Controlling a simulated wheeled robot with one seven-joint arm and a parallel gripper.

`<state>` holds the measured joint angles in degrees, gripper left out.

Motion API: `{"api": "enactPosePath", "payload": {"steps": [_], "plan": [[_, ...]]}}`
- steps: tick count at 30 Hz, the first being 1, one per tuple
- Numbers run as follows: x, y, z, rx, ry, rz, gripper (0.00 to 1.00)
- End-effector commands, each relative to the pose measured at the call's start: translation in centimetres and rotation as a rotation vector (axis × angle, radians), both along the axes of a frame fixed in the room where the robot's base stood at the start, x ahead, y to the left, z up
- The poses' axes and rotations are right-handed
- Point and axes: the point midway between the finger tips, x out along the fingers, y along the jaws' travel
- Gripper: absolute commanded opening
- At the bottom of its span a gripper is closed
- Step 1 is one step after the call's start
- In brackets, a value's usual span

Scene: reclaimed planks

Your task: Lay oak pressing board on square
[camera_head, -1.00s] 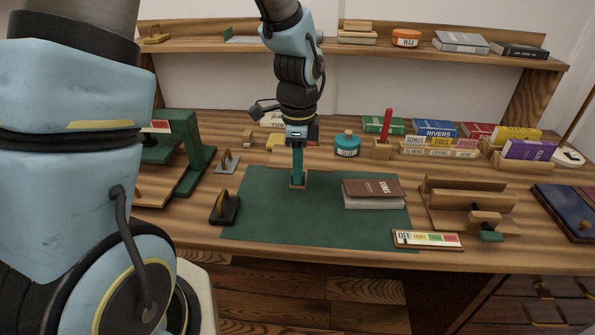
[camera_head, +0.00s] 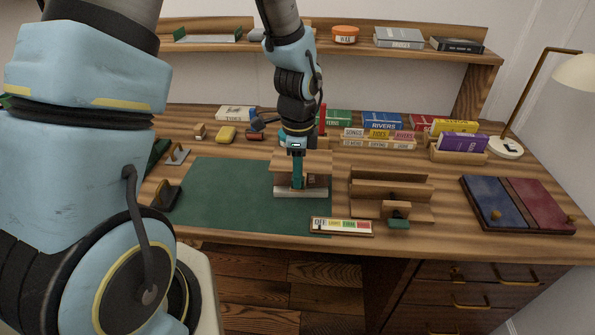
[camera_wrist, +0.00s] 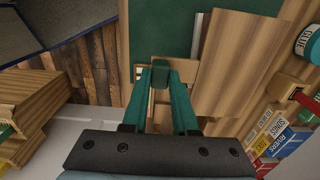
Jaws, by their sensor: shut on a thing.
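The oak pressing board (camera_head: 318,164) is a flat tan wooden panel at the book on the green mat, and it seems to cover the book's top. The book's pale grey side (camera_head: 312,192) shows below it. I cannot tell whether the board lies fully flat.
The green mat (camera_head: 215,195) is clear to the left. A label strip (camera_head: 342,226) lies at the front edge, and a wooden cradle (camera_head: 390,190) stands close on the right. Blue and red panels (camera_head: 515,203) lie farther right. Several books and a yellow block (camera_head: 226,133) line the back.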

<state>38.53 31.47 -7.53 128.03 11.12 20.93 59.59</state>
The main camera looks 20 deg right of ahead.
Motion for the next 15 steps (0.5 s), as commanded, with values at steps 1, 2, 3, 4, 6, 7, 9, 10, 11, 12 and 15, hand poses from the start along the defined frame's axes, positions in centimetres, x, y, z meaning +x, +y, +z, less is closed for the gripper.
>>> {"api": "enactPosePath", "payload": {"steps": [1,2,3,4,6,7,9,10,11,12,15], "plan": [[0.0,0.0,-0.7,0.0,0.0,0.0,0.0],[0.0,0.0,-0.9,0.0,0.0,0.0,0.0],[0.0,0.0,-1.2,0.0,0.0,0.0,0.0],[0.0,0.0,-1.5,0.0,0.0,0.0,0.0],[0.0,0.0,-2.2,0.0,0.001,0.0,0.0],[0.0,0.0,-2.5,0.0,0.001,0.0,0.0],[0.0,0.0,-3.2,0.0,0.001,0.0,0.0],[0.0,0.0,-3.5,0.0,0.001,-0.001,0.0],[0.0,0.0,-3.7,0.0,0.001,-0.001,0.0],[0.0,0.0,-4.1,0.0,0.001,-0.001,0.0],[0.0,0.0,-4.8,0.0,0.001,-0.001,0.0]]}}
